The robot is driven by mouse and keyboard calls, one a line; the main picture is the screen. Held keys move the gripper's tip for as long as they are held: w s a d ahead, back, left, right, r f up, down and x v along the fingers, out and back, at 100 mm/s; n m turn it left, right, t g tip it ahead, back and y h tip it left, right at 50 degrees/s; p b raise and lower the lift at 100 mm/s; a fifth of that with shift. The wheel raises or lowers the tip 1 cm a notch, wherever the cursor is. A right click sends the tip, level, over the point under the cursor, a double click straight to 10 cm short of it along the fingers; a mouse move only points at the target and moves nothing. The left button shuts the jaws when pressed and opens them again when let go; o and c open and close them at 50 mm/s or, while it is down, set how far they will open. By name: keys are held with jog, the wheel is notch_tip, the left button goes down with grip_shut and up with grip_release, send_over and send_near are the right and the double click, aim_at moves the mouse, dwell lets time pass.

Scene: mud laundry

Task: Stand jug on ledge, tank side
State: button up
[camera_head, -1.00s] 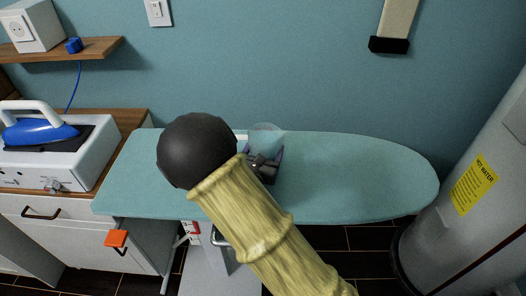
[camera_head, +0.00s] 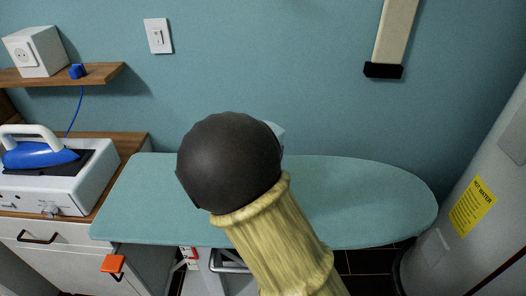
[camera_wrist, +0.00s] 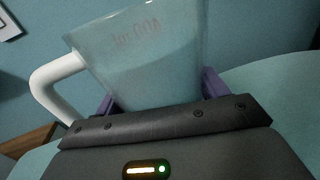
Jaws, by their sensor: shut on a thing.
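A translucent pale jug (camera_wrist: 150,60) with a white handle (camera_wrist: 55,85) at its left fills the wrist view, slightly tilted in the picture. My gripper (camera_wrist: 160,98) is shut on it, with purple fingers at both sides of its body. In the head view only a small part of the jug (camera_head: 278,131) shows, against the wall past the board's back edge; my arm hides the rest and the gripper. The tank (camera_head: 478,190), with a yellow label, stands at the right. The teal ironing board (camera_head: 370,200) runs towards it. Which surface is the ledge is unclear.
The right part of the board is bare. A blue iron (camera_head: 38,152) sits on a white unit (camera_head: 75,185) at the left. A wooden shelf (camera_head: 100,73) bears a white socket box (camera_head: 35,50). A beige post with a black end (camera_head: 384,70) hangs on the wall.

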dwell(0.3)
jog(key=s+d+f+p, duration=0.2)
jog(key=d+p, duration=0.2)
jog(key=d, duration=0.1)
jog(key=s+d+f+p, duration=0.2)
jog(key=d+p, duration=0.2)
jog(key=d, duration=0.1)
jog(key=s+d+f+p, duration=0.2)
jog(key=d+f+p, duration=0.1)
jog(key=d+p, duration=0.1)
jog(key=shift+d, duration=0.4)
jog(key=shift+w+a, duration=0.1)
